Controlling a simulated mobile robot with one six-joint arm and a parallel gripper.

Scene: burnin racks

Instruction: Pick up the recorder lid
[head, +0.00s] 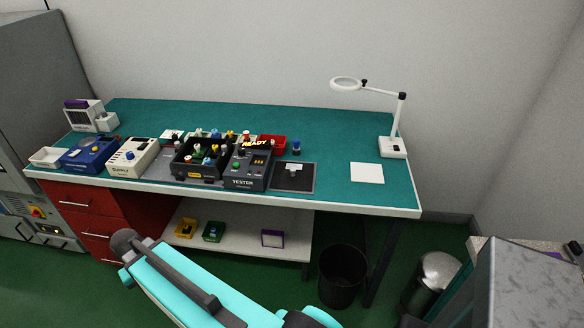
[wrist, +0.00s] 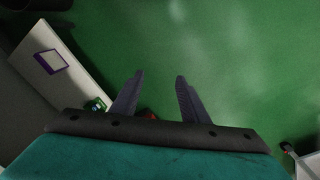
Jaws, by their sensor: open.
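No part is plainly marked as the recorder lid. A white panel with a purple rim (head: 272,238) sits on the low shelf under the bench, and it may be the lid; it also shows at the upper left of the wrist view (wrist: 50,61). A white device with a purple top (head: 84,113) stands at the bench's back left. My gripper (wrist: 158,82) is open and empty, its two dark fingers apart over the green floor. The purple-rimmed panel lies well to the left of the fingers in the wrist view. The fingers cannot be made out in the head view.
The low shelf (head: 225,249) also holds a yellow bin (head: 186,229) and a green bin (head: 213,232). A dark waste bin (head: 342,276) stands right of the shelf. The bench top (head: 330,138) carries testers, trays and a lamp (head: 394,146). A grey cabinet (head: 525,285) is at lower right.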

